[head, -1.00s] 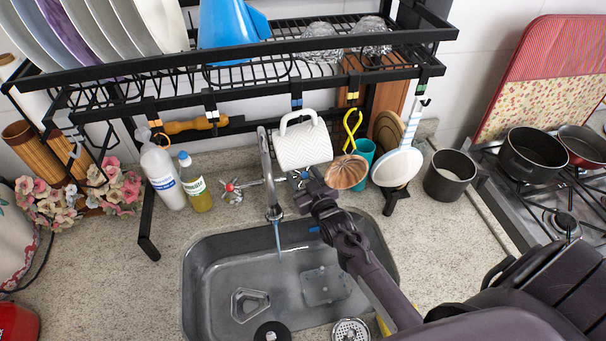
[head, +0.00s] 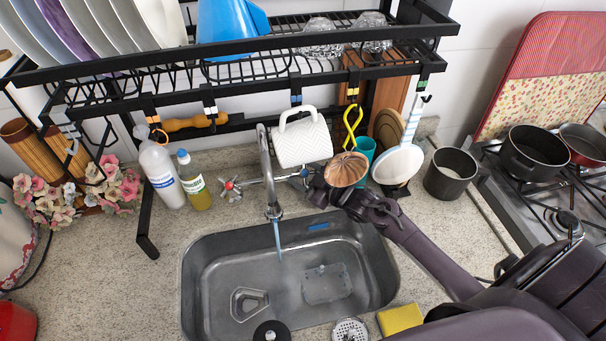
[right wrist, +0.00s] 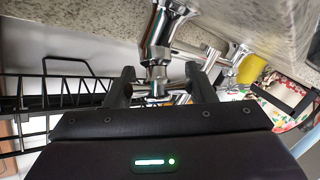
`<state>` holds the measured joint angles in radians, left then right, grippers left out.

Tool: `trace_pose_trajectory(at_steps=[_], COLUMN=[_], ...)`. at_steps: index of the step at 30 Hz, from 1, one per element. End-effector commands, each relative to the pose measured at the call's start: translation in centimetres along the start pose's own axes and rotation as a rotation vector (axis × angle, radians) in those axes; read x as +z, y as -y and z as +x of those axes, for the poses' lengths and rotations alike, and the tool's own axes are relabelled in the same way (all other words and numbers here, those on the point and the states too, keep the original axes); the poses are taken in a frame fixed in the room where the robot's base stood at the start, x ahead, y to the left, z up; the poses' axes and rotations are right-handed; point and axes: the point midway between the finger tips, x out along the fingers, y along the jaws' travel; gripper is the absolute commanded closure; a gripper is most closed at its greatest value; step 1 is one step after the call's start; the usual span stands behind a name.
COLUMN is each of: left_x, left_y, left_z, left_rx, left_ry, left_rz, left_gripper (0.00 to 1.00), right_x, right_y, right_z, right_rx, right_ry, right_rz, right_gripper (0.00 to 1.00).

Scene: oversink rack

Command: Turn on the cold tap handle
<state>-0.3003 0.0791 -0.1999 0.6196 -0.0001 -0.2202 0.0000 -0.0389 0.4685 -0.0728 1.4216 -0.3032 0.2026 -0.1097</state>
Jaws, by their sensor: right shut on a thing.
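The chrome tap (head: 268,180) stands behind the sink (head: 190,285), its spout over the basin. A blue-tinted stream (head: 277,235) shows under the spout. The cold tap handle (head: 304,174), with a bluish mark, is right of the spout and partly hidden. The other handle (head: 231,187), with a red mark, is on the left. My right gripper (head: 318,187) is at the cold handle. In the right wrist view its fingers (right wrist: 158,82) sit on both sides of the chrome handle (right wrist: 157,93), shut on it. My left gripper is not in view.
A white mug (head: 303,146) and a copper ladle (head: 346,170) hang from the black rack (head: 250,95) close to my right gripper. A teal cup (head: 366,148) and dark pot (head: 450,175) stand to the right. Bottles (head: 162,175) stand left of the tap.

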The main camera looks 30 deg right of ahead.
Motion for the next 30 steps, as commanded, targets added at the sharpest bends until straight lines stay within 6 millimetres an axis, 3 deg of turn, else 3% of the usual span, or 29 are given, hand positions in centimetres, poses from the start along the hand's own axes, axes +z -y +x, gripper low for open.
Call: trace_pose_trajectory(at_steps=[1,17,18,24,30], left_x=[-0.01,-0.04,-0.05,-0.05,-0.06], left_y=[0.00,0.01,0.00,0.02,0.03], left_z=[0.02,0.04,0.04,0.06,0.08], left_rx=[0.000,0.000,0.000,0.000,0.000], left_ry=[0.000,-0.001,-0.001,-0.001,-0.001], left_rz=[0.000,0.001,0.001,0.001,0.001], left_gripper=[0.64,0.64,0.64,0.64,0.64], right_x=[-0.76,-0.87,-0.87,-0.55,-0.34], right_y=[-0.93,-1.04,-1.03,-0.67,-0.41], right_z=[0.19,0.21,0.21,0.14,0.10], right_rx=[0.007,-0.010,-0.010,-0.017,-0.021], right_ry=[-0.016,-0.018,-0.018,-0.011,-0.007], right_rz=[-0.017,-0.032,-0.032,-0.029,-0.027], right_gripper=[0.73,0.73,0.46,0.20,0.20])
